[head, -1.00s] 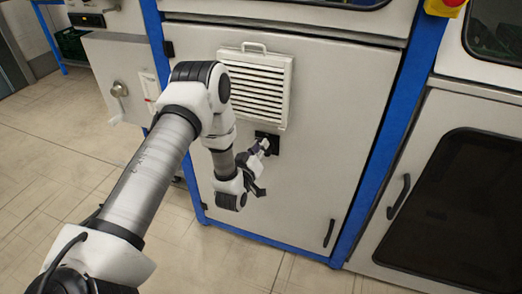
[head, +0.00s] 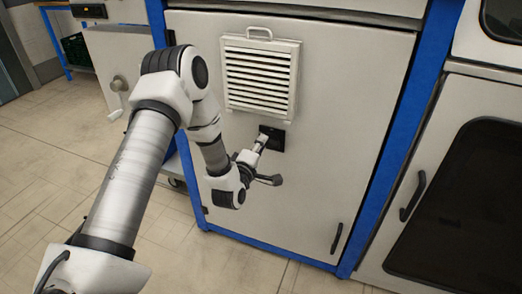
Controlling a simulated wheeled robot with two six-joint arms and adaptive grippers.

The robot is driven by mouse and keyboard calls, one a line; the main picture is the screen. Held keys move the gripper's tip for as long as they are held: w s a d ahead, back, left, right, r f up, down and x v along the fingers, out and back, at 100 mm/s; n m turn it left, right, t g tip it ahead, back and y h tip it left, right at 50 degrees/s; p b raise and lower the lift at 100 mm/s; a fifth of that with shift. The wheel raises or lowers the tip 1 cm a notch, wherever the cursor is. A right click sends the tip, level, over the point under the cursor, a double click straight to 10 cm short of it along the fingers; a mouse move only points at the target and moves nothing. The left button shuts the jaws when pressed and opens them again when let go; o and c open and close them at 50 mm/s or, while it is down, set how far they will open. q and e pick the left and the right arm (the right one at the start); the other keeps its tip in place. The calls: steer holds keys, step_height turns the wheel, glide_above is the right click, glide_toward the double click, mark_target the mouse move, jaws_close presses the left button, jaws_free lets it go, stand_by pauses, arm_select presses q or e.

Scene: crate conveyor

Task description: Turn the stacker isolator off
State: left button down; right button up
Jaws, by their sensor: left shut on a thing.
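The stacker isolator (head: 277,139) is a small dark square plate on the light grey cabinet door, just below the louvred vent. My left gripper (head: 260,150) reaches it from the lower left and is shut on the isolator's handle. The handle is mostly hidden by the fingers, so its exact angle is hard to read. A dark part of the gripper sticks out to the right below the plate. My right gripper is not in view.
The louvred vent (head: 260,77) stands out from the door above the isolator. A door handle (head: 336,238) is at the lower right. A blue frame post (head: 398,140) borders the door. A crank (head: 118,88) sits on a box at left. The floor at left is clear.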

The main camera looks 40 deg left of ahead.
arm_select(q)
steer(key=shift+f+n+b, duration=0.25)
steer(key=shift+n+b, duration=0.4)
steer(key=shift+n, duration=0.35)
steer(key=c, duration=1.1)
jaws_free()
steer(key=shift+o, duration=0.2)
steer(key=v, duration=1.2)
